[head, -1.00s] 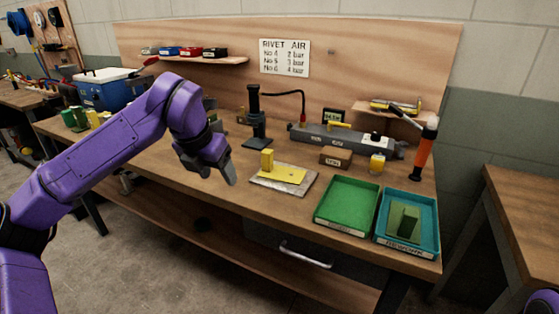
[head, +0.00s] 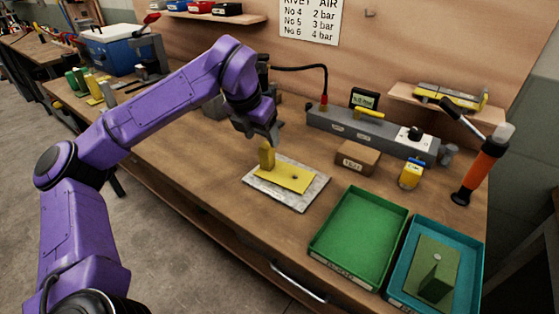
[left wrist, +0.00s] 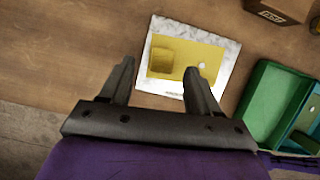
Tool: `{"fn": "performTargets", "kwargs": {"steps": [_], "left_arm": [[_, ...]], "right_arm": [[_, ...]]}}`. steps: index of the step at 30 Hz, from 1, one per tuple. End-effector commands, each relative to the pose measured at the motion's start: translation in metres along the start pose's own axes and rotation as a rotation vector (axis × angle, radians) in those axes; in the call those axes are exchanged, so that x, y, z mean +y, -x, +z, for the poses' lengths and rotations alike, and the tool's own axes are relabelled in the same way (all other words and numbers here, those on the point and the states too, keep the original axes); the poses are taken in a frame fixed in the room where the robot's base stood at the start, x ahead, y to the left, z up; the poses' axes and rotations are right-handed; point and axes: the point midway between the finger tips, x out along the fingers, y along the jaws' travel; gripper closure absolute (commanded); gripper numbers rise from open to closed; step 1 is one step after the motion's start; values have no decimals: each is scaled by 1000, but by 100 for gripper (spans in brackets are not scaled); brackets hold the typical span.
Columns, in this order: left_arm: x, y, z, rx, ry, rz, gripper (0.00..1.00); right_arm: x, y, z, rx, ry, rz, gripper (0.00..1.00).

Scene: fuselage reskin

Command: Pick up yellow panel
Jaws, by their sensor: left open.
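The yellow panel (head: 289,177) lies flat on a pale grey plate (head: 311,196) on the workbench, with an upright yellow block (head: 267,155) at its left end. In the left wrist view the panel (left wrist: 185,72) shows beyond my fingertips, with the block at its left end. My left gripper (head: 263,136) is above and just behind the block in the head view. Its fingers (left wrist: 160,72) are spread apart with nothing between them, and it appears clear of the panel. My right gripper is not in view.
A green tray (head: 352,262) and a teal tray (head: 400,286) holding a green panel (head: 430,262) stand to the right. The bench left of the plate is clear.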

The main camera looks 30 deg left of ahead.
Motion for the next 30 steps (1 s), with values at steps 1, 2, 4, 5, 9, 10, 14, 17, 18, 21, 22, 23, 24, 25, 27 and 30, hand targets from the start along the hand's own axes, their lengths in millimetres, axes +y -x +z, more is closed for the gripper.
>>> {"fn": "performTargets", "kwargs": {"steps": [1,2,4,5,9,10,14,17,18,21,22,23,24,25,27,30], "left_arm": [[0,-9,-1,3,-1,0,38],[0,-13,-1,3,0,0,38],[0,-19,-1,2,0,0,38],[-1,-22,-1,2,-1,0,38],[-4,-45,-3,4,-2,0,38],[-5,-50,-3,5,-3,-1,38],[-5,-68,-2,1,-1,-1,38],[-5,-71,-2,-2,-2,-1,38],[-5,-71,-2,-2,-2,-1,38],[-5,-70,-2,-2,-1,-1,38],[-5,-70,-2,-2,-1,-1,45],[-5,-70,-2,-2,-1,-1,55],[-5,-70,-2,-2,-1,-1,68],[-5,-70,-2,-2,-1,-1,77],[-5,-70,-2,-2,-1,-1,99],[-5,-70,-2,-2,-1,-1,99]], "right_arm": [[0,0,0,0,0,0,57],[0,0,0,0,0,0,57],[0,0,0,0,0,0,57],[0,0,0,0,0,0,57],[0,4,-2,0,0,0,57],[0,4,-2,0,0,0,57],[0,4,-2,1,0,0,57],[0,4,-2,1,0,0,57],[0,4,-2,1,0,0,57],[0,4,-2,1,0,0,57],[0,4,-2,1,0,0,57],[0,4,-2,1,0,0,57],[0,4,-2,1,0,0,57],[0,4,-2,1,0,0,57],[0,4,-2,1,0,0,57],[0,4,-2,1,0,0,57]]}}
